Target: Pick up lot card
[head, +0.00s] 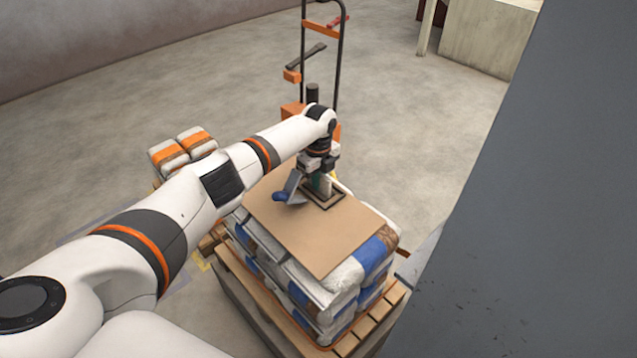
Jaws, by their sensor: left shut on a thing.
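My left gripper (320,178) points down over a brown cardboard sheet (318,243) on top of the bag stack. It is shut on a small, partly hidden greenish thing, which looks like the lot card (321,184). The fingers hide much of it, so its shape is hard to tell. Just below is a small brown tray or frame (327,201) on the sheet. I cannot tell whether the card is clear of it. A grey tool with a blue handle (284,196) is just left of the gripper. My right gripper is not in view.
The bag stack (345,285) stands on a wooden pallet (362,335). Behind it is a hand truck (338,60) with orange parts. More bags (183,148) lie at the left. A large grey panel (520,210) fills the right side. The floor behind is mostly clear.

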